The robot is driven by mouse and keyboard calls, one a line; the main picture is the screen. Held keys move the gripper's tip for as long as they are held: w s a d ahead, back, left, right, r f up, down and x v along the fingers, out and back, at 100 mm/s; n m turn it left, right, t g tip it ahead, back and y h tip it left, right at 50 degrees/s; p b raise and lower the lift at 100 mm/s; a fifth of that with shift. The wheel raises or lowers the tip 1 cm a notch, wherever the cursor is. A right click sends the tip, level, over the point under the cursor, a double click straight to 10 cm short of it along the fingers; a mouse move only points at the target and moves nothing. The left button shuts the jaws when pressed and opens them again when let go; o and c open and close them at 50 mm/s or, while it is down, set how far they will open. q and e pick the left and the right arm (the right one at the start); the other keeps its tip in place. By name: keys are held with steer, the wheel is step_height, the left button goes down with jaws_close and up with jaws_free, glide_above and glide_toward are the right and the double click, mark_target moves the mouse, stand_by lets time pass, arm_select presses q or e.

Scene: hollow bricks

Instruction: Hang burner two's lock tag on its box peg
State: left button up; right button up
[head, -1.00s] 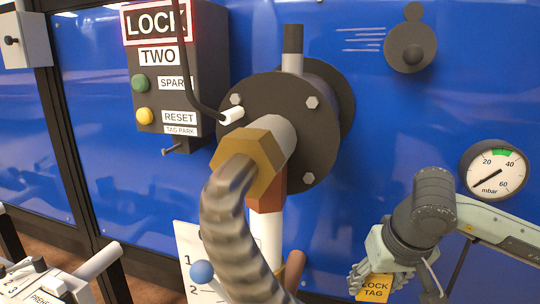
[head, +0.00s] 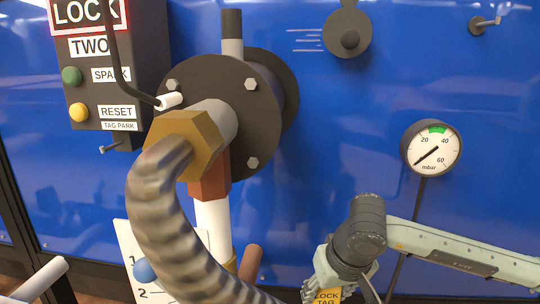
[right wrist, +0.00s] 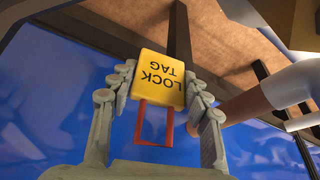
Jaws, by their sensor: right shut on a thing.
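The yellow lock tag (head: 327,296) with black lettering is in my right gripper (head: 322,286), low in the head view and partly cut off by the bottom edge. In the right wrist view the tag (right wrist: 160,78) sits between both fingers, its lettering upside down, with a red loop (right wrist: 155,122) extending toward the palm. Burner two's dark box (head: 140,60) is at upper left with a lit LOCK sign. Its small peg (head: 108,148), below the TAG PARK label, is bare. The gripper is well right of and below this peg. My left gripper is out of view.
A round flange (head: 215,110) with a brass nut (head: 185,145) and thick corrugated hose (head: 160,210) stands between gripper and box. A black cable with a white end crosses near the box. A gauge (head: 432,148) and another peg (head: 485,25) are on the blue panel.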

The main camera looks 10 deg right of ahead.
steer(key=shift+f, duration=0.2)
steer(key=s+d+r+m+h, duration=0.1)
steer(key=s+d+r+m, duration=0.1)
steer(key=d+r, duration=0.5)
steer(key=s+d+r+m, duration=0.1)
steer(key=d+r, duration=0.2)
steer(key=d, duration=0.7)
steer(key=s+d+r+m+h, duration=0.1)
steer(key=s+d+r+m, duration=0.1)
steer(key=d+r, duration=0.5)
steer(key=s+d+r, duration=0.2)
steer(key=s+r, duration=0.1)
steer(key=r, duration=0.5)
steer(key=s+d+r, duration=0.2)
steer(key=s+r, duration=0.1)
steer(key=r, duration=0.5)
steer(key=s+a+r+n, duration=0.1)
steer(key=s+a+r, duration=0.2)
steer(key=a+r, duration=0.5)
step_height(320, 180, up, 3)
steer(key=shift+s+r+n+y, duration=0.1)
steer(key=shift+s+n+y, duration=0.2)
steer(key=shift+s, duration=0.05)
steer(key=shift+d, duration=0.1)
